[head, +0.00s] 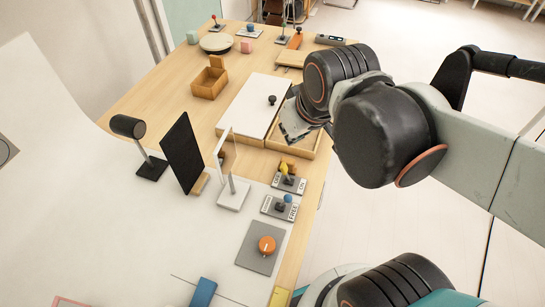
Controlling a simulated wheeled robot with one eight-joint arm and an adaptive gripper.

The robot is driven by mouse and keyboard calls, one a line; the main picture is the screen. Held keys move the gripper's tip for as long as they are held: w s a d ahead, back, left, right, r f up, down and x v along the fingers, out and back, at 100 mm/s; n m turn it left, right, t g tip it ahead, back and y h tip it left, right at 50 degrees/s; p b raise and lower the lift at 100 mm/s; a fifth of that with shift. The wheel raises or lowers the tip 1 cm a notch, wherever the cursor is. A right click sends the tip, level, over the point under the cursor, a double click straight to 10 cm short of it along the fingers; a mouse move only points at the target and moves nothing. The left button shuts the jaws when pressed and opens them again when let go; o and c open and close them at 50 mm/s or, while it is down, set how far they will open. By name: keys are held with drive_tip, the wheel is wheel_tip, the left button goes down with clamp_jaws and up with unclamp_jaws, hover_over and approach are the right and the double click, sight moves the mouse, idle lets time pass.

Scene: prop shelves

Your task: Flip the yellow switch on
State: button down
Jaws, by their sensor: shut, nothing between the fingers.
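The yellow switch (285,169) is a small yellow-tipped toggle on a grey plate with white labels, near the right edge of the table. The labels are too small to read surely, and I cannot tell which way the lever is set. My gripper (294,128) is shut and empty, beyond the switch in the picture and apart from it, in front of a shallow wooden tray. My own arm partly hides the gripper.
A blue-tipped switch (288,199) and an orange knob (267,244) on a grey plate lie nearer than the yellow switch.

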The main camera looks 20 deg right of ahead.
sight(286, 173)
drive_tip(key=w+a+f+n+g+p, duration=0.4)
drive_tip(key=w+f+n+g, duration=0.1)
drive_tip(key=w+f+n, duration=0.3)
drive_tip(key=shift+w+a+f+g, duration=0.25)
drive_tip(key=shift+w+f+g, duration=0.15)
drive_tip(key=shift+w+f, duration=0.4)
drive_tip(key=shift+w+r, duration=0.15)
wheel_tip(286, 173, down, 10)
drive_tip(key=b, duration=0.4)
drive_tip(key=shift+d, duration=0.2)
drive_tip(key=shift+s+d+r+b, duration=0.2)
drive_tip(key=shift+s+d+r, duration=0.15)
drive_tip(key=shift+s+d, duration=0.3)
drive_tip(key=shift+s+d+r+b, duration=0.15)
drive_tip(key=shift+s+d+r, duration=0.2)
drive_tip(key=shift+s+d, duration=0.25)
